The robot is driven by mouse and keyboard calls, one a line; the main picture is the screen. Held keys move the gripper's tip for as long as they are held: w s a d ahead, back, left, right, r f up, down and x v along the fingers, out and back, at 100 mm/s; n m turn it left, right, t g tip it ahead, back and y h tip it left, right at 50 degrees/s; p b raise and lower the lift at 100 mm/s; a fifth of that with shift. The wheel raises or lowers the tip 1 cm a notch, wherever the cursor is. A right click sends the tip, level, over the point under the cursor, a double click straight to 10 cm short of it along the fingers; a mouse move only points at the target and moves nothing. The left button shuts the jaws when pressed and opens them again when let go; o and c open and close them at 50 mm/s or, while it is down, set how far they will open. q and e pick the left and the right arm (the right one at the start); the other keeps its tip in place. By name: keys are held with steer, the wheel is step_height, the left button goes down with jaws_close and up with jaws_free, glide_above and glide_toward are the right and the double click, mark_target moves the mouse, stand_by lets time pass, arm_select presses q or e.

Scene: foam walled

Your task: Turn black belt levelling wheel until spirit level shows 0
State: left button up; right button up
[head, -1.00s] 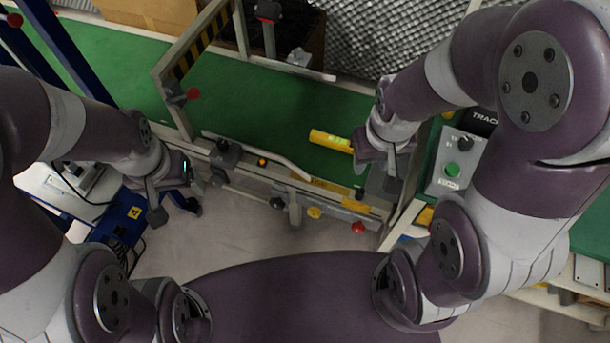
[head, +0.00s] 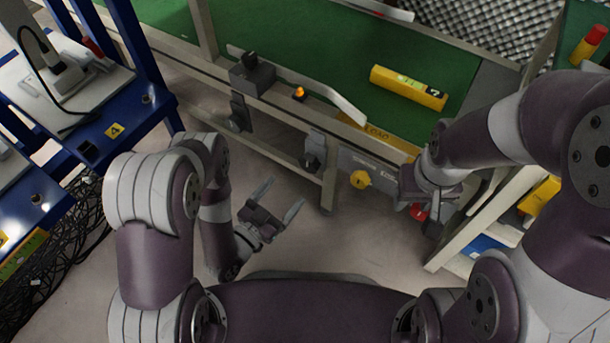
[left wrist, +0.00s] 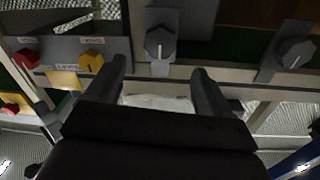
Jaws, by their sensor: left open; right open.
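A yellow spirit level (head: 408,88) lies on the green belt (head: 300,40); its small greenish display is too small to read. Two black wheels are on the belt frame's front, one nearer the middle (head: 315,150) and one farther left (head: 238,115). They also show in the left wrist view, one near the centre (left wrist: 160,43) and one at the right (left wrist: 294,53). My left gripper (head: 283,197) is open and empty, below and apart from the middle black wheel. My right gripper (head: 432,207) is by the frame's right end, near a red knob, its fingers partly hidden.
A yellow knob (head: 360,179) and the red knob (head: 418,211) sit right of the black wheels. A small orange light (head: 299,93) is on the rail. A blue table (head: 120,120) with cables stands at the left. The floor before the frame is clear.

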mark_target(307, 167)
arm_select(q)
steer(key=b+x, duration=0.3)
steer(key=x, duration=0.5)
steer(key=shift+w+d+f, duration=0.1)
steer(key=shift+w+d, duration=0.1)
steer(key=shift+w, duration=0.15)
steer(key=shift+w+d+b, duration=0.2)
steer(key=shift+w+b, duration=0.1)
steer(key=c, duration=1.1)
